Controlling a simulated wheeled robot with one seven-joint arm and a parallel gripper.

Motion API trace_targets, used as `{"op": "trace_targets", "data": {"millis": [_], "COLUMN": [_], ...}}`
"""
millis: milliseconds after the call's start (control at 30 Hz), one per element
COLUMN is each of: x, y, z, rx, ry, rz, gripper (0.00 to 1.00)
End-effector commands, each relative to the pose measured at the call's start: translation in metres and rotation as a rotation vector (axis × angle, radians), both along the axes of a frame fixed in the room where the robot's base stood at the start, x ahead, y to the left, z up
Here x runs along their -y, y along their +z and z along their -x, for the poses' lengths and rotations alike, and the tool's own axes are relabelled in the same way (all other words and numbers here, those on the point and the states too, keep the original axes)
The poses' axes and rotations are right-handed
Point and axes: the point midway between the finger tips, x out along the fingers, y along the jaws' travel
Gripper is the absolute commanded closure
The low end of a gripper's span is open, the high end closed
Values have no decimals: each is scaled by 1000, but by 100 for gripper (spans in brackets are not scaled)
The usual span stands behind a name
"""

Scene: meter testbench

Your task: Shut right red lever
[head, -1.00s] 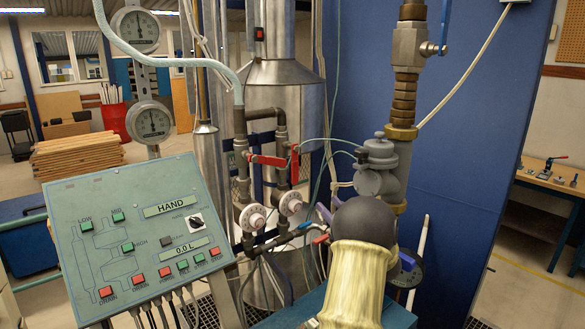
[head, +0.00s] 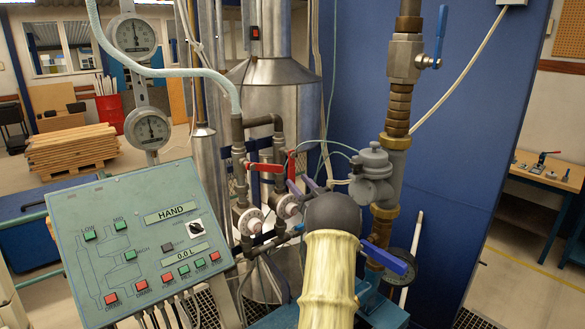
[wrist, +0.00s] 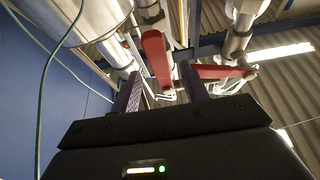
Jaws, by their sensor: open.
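The right red lever (head: 292,165) is on the right pipe of the pair in the head view, seen nearly end-on and pointing towards me. In the wrist view the lever (wrist: 157,58) stands upright, its lower end beyond and between my fingers. The left red lever (head: 265,167) lies crosswise on its pipe; it also shows at the right in the wrist view (wrist: 222,72). My gripper (head: 304,186) is open and empty, with purple fingers just below and in front of the right lever. In the wrist view the gripper (wrist: 163,90) shows no clear contact with it.
Two round white valve wheels (head: 251,221) sit below the levers. A control panel (head: 140,240) stands at the left. Thin green hoses run close to the right lever. A grey meter fitting (head: 372,172) and the blue wall (head: 460,130) are to the right.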

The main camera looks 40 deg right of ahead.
Motion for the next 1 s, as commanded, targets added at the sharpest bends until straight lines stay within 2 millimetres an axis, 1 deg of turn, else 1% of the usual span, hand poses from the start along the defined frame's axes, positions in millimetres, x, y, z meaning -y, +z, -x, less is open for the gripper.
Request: {"op": "trace_targets", "data": {"millis": [33,100,200,300,400,633,667,700,867,900,1000], "x": [0,2,5,7,8,8,8,8,8,8,8], "y": [8,12,17,19,19,19,19,19,19,19,19], "z": [-9,-20,-31,-39,-42,-42,-42,-42,-42,-42,-42], "rx": [1,1,0,0,0,0,0,0,0,0,0], "ry": [4,2,-1,-5,-6,-6,-6,-6,-6,-6,-5], "rz": [1,1,1,1,1,1,1,1,1,1,0], "gripper": [55,55,55,55,55,55,59,67,99,100,100]}}
